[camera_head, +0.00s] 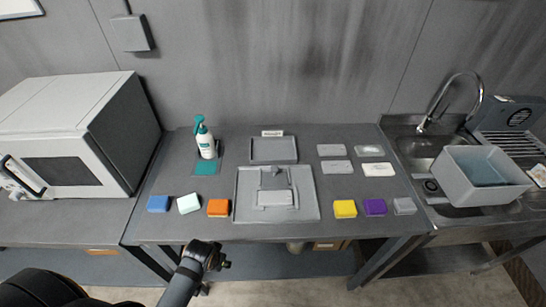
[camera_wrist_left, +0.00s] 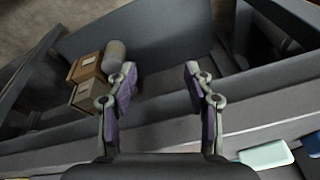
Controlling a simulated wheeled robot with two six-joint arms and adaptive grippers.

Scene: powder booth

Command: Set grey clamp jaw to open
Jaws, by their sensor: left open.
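The grey clamp (camera_head: 275,198) sits on a square grey base plate (camera_head: 305,211) at the middle of the table. It has a wide block in front and a narrower upright part behind. Its jaw position is too small to tell. My left gripper (camera_head: 217,257) is in front of the table's front edge, to the lower left of the clamp and apart from it. In the left wrist view the left gripper (camera_wrist_left: 160,82) has its two fingers spread with nothing between them. The clamp does not show there. My right gripper is in neither view.

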